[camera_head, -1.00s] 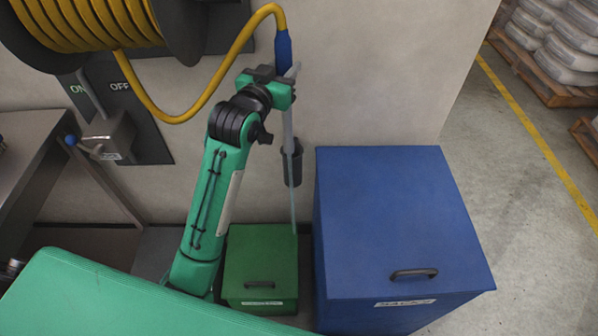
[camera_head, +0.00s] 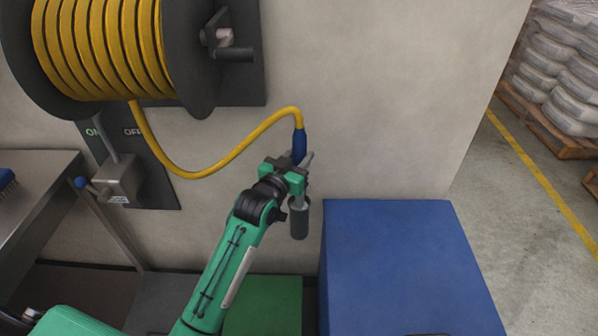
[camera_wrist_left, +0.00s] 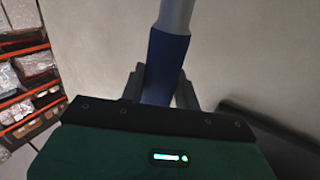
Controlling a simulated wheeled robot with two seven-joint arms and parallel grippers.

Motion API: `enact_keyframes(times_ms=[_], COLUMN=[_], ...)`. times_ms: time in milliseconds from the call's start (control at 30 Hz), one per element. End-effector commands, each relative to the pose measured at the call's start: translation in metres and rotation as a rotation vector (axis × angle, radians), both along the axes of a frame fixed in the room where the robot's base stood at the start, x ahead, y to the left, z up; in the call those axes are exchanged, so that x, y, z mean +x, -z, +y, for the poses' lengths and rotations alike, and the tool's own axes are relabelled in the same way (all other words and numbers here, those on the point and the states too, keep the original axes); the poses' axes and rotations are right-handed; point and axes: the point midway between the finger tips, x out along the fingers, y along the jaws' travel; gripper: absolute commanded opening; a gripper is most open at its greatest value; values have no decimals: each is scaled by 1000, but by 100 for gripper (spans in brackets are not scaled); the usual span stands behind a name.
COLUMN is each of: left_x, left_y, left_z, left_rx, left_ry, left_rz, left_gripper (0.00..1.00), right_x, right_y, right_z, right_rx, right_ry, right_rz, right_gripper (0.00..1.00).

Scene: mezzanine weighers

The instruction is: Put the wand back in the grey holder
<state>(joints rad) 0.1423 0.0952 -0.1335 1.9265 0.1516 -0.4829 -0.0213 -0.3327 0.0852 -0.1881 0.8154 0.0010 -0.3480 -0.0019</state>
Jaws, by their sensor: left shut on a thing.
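The wand has a blue handle (camera_head: 299,143) with a yellow hose at its top. My left gripper (camera_head: 297,166) is shut on this handle, close to the wall. In the left wrist view the blue handle (camera_wrist_left: 165,66) stands between the fingers, and a light grey tube (camera_wrist_left: 176,14) continues from it. The grey holder (camera_head: 299,220) is a dark upright cup directly below the gripper. The wand's tube lines up with the cup; I cannot tell whether it is inside. The tube's lower end does not show. My right gripper is out of view.
A hose reel (camera_head: 120,50) hangs at upper left, above a switch panel (camera_head: 155,170). A steel table (camera_head: 40,195) stands at left. The wall to the right of the gripper is bare.

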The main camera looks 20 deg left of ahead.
Motion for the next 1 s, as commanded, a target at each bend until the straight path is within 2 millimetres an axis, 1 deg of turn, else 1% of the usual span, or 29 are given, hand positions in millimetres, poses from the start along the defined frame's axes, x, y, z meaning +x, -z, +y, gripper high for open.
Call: enact_keyframes(times_ms=[133,200,300,400,800,833,900,933,1000], left_x=[0,0,0,0,0,0,0,0,0], left_y=[11,22,38,46,52,52,52,52,52], left_z=[0,0,0,0,0,0,0,0,0], left_rx=[1,1,1,1,1,1,1,1,1], left_ry=[0,0,0,0,0,0,0,0,0], left_rz=[-1,2,1,-1,-2,-1,-1,-1,-1], left_gripper=[0,0,0,0,0,38,52,54,54], right_x=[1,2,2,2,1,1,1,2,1], right_y=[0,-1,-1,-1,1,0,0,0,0], right_z=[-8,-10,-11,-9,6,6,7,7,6], right_rx=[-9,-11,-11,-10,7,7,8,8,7], right_ry=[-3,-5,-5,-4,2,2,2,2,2], right_rz=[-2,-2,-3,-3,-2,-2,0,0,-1], right_gripper=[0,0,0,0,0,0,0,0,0])
